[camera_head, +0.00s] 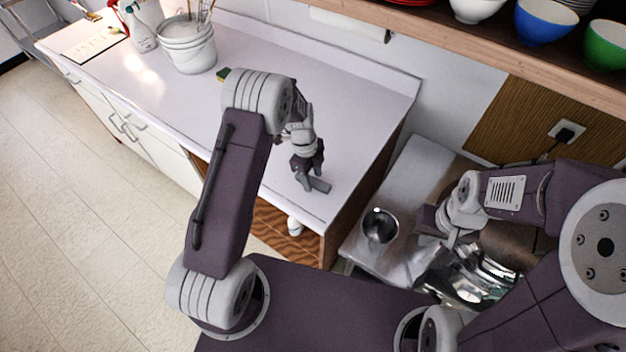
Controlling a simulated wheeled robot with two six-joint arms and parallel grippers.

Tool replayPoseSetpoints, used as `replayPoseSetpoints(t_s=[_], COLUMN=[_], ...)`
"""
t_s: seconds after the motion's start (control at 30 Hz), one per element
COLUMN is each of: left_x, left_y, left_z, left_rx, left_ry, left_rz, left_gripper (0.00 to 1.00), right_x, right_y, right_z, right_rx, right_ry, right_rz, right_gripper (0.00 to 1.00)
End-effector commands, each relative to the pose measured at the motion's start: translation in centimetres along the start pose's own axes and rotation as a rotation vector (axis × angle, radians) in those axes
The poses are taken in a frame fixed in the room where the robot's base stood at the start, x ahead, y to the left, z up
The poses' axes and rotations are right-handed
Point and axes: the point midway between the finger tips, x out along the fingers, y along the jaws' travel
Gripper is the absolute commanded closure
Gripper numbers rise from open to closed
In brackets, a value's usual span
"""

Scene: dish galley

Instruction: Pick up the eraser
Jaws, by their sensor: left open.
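My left gripper (314,184) is over the white counter (345,100), low near its right front corner. Its jaws are open, and I see nothing held between them. I cannot clearly make out an eraser. A small green and yellow block (222,74) shows on the counter, partly hidden behind my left arm; I cannot tell whether it is an eraser or a sponge. My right gripper (436,228) is at the right, above the lower surface by the metal bowl; its fingers are too unclear to read.
A white bucket (187,45) and a spray bottle (138,27) stand at the counter's back left. A metal bowl (380,226) and shiny metalware (470,278) lie at the right. A shelf (480,42) with several bowls overhangs there. The counter's middle is clear.

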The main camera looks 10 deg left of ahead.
Motion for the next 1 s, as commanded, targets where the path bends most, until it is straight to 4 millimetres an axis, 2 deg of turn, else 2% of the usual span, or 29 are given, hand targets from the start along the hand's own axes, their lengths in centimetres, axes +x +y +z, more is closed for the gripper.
replayPoseSetpoints(t_s=[0.13,0.3,0.33,0.67,0.77,0.93,1.0], left_x=[0.0,0.0,0.0,-0.3,-1.1,-4.0,-4.6], left_y=[0.0,0.0,0.0,-0.1,-0.1,-0.2,0.1], left_z=[0.0,0.0,0.0,0.0,-0.1,-0.6,-2.4], left_rx=[0.000,0.000,0.000,0.000,0.000,0.001,0.005], left_ry=[0.000,0.000,0.000,0.000,0.000,-0.001,0.000], left_rz=[-0.001,0.000,0.000,-0.002,-0.003,-0.006,-0.003], left_gripper=[0.51,0.98,1.00,1.00,1.00,1.00,1.00], right_x=[0.1,0.1,0.1,0.2,0.5,1.4,1.8], right_y=[0.0,0.0,0.0,0.0,0.0,0.0,0.0], right_z=[0.0,0.0,0.0,0.0,0.1,0.1,0.2], right_rx=[0.000,0.000,0.000,0.000,0.000,0.000,0.000], right_ry=[0.000,0.000,0.000,0.000,0.000,0.000,0.000], right_rz=[0.000,0.000,0.000,0.000,0.000,0.000,0.000], right_gripper=[1.00,1.00,1.00,1.00,1.00,1.00,1.00])
